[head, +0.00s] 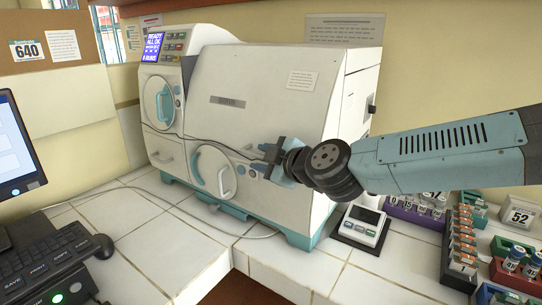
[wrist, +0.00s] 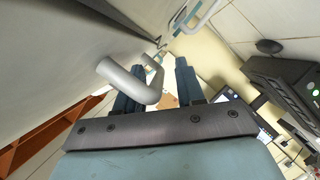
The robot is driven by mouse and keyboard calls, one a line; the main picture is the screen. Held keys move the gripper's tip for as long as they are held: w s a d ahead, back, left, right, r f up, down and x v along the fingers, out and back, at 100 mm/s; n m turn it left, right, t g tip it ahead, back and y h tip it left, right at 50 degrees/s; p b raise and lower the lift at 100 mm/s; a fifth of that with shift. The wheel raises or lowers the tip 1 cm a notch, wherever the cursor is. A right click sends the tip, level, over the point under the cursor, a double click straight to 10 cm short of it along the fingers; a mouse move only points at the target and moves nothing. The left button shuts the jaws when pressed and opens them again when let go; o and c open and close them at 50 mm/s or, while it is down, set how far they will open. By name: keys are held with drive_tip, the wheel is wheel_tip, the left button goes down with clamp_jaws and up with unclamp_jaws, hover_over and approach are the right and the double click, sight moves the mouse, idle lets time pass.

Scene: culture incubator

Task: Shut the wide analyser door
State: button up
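The analyser (head: 187,45) is a big white cabinet on a teal base in the head view. Its wide front panel (head: 240,85) carries a dark label and looks near flush with the body; I cannot tell whether a gap remains. My gripper (head: 268,158) is at the lower right of this front. In the wrist view, a white bar handle (wrist: 120,78) rises from a pale panel (wrist: 60,55) and bends in front of my gripper (wrist: 160,76). The fingers are apart, with the handle's bend at the left finger; contact is unclear.
Tube racks (head: 460,245) and a box marked 52 (head: 518,214) fill the right counter. A monitor (head: 15,150) and keyboard (head: 55,260) are at left. A cable (head: 225,225) crosses the tiles in front.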

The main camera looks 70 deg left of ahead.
drive_tip(key=v, duration=1.3)
drive_tip(key=shift+d, duration=0.3)
idle(0.3)
drive_tip(key=w+d+f+m+t+h, duration=0.25)
drive_tip(key=w+d+f, duration=0.2)
drive_tip(key=w, duration=0.35)
drive_tip(key=w+d+f+m+t+h, duration=0.25)
drive_tip(key=w+d+f, duration=0.2)
drive_tip(key=w, duration=0.25)
drive_tip(key=w+d+m+t+h, duration=0.2)
drive_tip(key=w+d+m, duration=0.2)
drive_tip(key=w+d, duration=0.45)
drive_tip(key=w+d+m+t+h, duration=0.2)
drive_tip(key=w+d+m+t, duration=0.3)
drive_tip(key=d, duration=0.6)
drive_tip(key=w+d+r+m+g+h, duration=0.1)
drive_tip(key=w+d+r+m+h, duration=0.2)
drive_tip(key=d, duration=0.7)
drive_tip(key=d+r+m+h, duration=0.1)
drive_tip(key=d+r+m, duration=0.25)
drive_tip(key=d, duration=0.65)
drive_tip(key=s+d+r+m, duration=0.1)
drive_tip(key=s+d+m, duration=0.4)
drive_tip(key=d, duration=0.4)
drive_tip(key=s+d+r+m+h, duration=0.1)
drive_tip(key=s+d+m, duration=0.4)
drive_tip(key=d, duration=0.4)
drive_tip(key=shift+s+d+m+g, duration=0.25)
drive_tip(key=shift+d+m+g, duration=0.15)
drive_tip(key=shift+m, duration=0.15)
